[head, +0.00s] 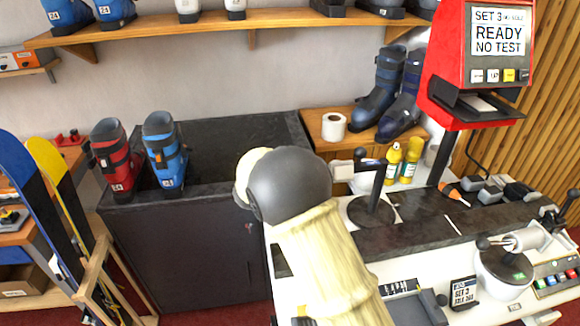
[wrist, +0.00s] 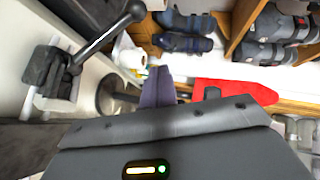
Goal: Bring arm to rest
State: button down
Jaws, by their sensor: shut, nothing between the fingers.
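My arm, in a cream sleeve with a dark grey rounded joint, rises from the bottom middle of the head view in front of the bench. In the wrist view my gripper (wrist: 158,88) shows as two slim purple-grey fingers lying together beyond the dark wrist housing, which carries a green light. The fingers are shut and empty. They point toward the back shelf area, and I see them touching nothing.
A white binding bench (head: 405,270) with a lever clamp (head: 375,180) stands close to my arm. A red test display (head: 490,60) is at right. Red (head: 115,160) and blue (head: 165,152) boots stand on a dark cabinet (head: 185,255), whose top is otherwise clear. Skis (head: 40,200) lean at left.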

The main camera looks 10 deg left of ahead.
jog(key=s+d+n+g+y, duration=0.3)
jog(key=s+d+n+y, duration=0.25)
jog(key=d+n, duration=0.5)
jog(key=s+d+f+n+g, duration=0.2)
jog(key=s+d+n+g, duration=0.2)
jog(key=s, duration=0.9)
jog(key=s+d+f+n+g, duration=0.2)
jog(key=s+d+n+g, duration=0.2)
jog(key=s+d, duration=0.5)
jog(key=s+n, duration=0.1)
jog(key=s, duration=0.3)
jog(key=shift+s+d, duration=0.25)
jog(key=shift+s, duration=0.05)
jog(key=shift+f, duration=0.1)
jog(key=shift+w, duration=0.1)
